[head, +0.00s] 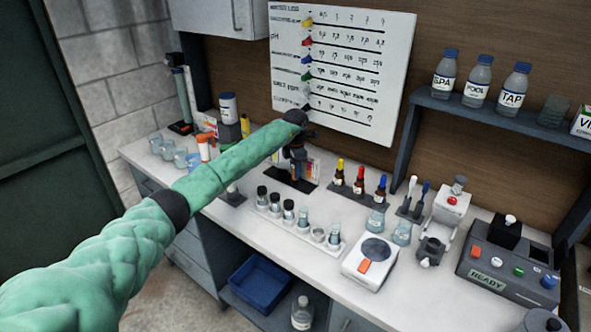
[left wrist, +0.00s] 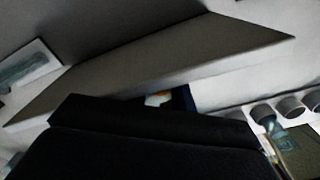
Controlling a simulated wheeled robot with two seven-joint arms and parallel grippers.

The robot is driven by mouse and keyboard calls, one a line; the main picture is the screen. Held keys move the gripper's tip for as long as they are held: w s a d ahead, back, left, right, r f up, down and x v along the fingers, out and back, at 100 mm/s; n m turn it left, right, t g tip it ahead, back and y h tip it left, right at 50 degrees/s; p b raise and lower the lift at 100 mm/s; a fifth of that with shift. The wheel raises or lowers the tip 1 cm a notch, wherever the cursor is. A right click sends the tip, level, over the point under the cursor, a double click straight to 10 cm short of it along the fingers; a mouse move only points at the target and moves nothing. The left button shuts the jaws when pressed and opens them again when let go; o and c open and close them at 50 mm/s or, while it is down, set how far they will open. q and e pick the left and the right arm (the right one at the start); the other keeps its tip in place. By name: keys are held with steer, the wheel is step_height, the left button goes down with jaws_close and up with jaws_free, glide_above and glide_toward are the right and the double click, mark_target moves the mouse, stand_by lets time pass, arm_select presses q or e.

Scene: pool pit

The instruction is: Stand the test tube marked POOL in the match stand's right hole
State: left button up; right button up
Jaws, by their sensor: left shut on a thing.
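My left gripper (head: 297,138) is at the end of the green-sleeved arm, above the dark match stand (head: 291,180) at the back of the counter. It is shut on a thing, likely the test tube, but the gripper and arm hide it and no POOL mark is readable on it. The match stand has a coloured card behind it; its holes cannot be made out. In the left wrist view the dark gripper body (left wrist: 140,145) fills the lower part. My right gripper is not in view.
A white rack (head: 298,232) with several tubes stands in front of the stand. Clear cups (head: 168,149) stand at left. A POOL bottle (head: 478,82) is on the shelf.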

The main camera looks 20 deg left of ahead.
arm_select(q)
steer(key=shift+f, duration=0.15)
stand_by(0.7)
steer(key=o, duration=1)
steer(key=shift+o, duration=0.2)
steer(key=shift+r, duration=0.2)
steer(key=shift+a+r, duration=0.1)
steer(key=shift+r, duration=0.6)
steer(key=shift+d+r+p, duration=0.2)
steer(key=shift+r+p, duration=0.4)
steer(key=shift+r, duration=2.1)
